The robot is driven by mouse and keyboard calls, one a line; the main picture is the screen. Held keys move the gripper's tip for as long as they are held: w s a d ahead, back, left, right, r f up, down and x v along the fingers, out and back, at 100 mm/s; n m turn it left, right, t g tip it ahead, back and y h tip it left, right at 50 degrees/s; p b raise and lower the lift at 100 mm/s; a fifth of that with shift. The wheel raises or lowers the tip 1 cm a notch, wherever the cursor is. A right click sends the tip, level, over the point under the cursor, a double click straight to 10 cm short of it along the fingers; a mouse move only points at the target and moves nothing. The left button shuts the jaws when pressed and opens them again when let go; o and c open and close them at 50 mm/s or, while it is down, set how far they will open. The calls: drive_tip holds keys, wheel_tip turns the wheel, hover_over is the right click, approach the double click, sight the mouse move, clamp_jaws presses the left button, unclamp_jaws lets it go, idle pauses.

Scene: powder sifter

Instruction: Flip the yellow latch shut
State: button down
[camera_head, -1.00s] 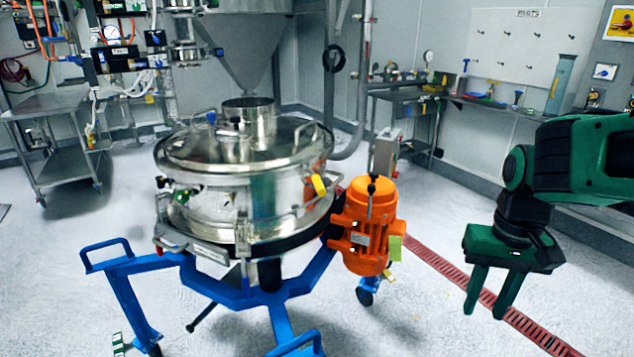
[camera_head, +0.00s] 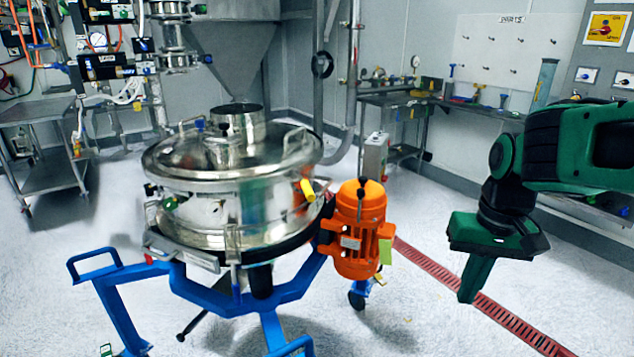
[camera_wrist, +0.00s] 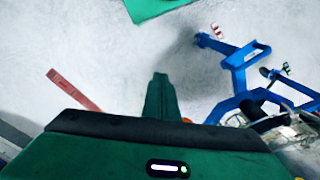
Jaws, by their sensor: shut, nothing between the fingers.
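The yellow latch (camera_head: 307,190) is on the right side of the round steel sifter (camera_head: 235,205), just below its lid rim and above the orange motor's left side. It stands tilted against the drum wall; whether it is fastened cannot be told. My gripper (camera_head: 468,298) hangs at the right, pointing down, with its fingers together and empty. It is well apart from the sifter, to the right of the orange motor. In the wrist view my shut fingers (camera_wrist: 160,85) point over bare floor, and part of the sifter shows at the right edge. The latch cannot be made out there.
The orange motor (camera_head: 360,228) stands between my gripper and the sifter. The blue wheeled frame (camera_head: 205,285) carries the sifter. A red floor grate (camera_head: 455,285) runs below my gripper. A workbench (camera_head: 405,98) lines the back wall.

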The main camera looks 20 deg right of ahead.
drive_tip(key=w+a+r+n+t+y, duration=0.2)
drive_tip(key=w+a+r+n, duration=0.1)
drive_tip(key=w+r, duration=0.7)
drive_tip(key=w+a+r+n+t+y, duration=0.1)
drive_tip(key=w+a+r, duration=0.5)
drive_tip(key=w, duration=1.2)
drive_tip(key=shift+r+n+t+y, duration=0.5)
drive_tip(key=shift+r+n, duration=0.4)
drive_tip(key=shift+r, duration=1.1)
drive_tip(key=shift+a, duration=0.15)
approach(304, 185)
drive_tip(key=d+f, duration=0.4)
drive_tip(key=shift+w+a+f, duration=0.2)
drive_tip(key=shift+a+f, duration=0.1)
drive_tip(key=shift+a, duration=0.35)
drive_tip(key=shift+w+a+f, duration=0.2)
drive_tip(key=shift+a+f, duration=0.1)
drive_tip(key=shift+a, duration=0.35)
drive_tip(key=shift+w+a+f, duration=0.2)
drive_tip(key=shift+a+f, duration=0.15)
drive_tip(key=shift+a, duration=0.3)
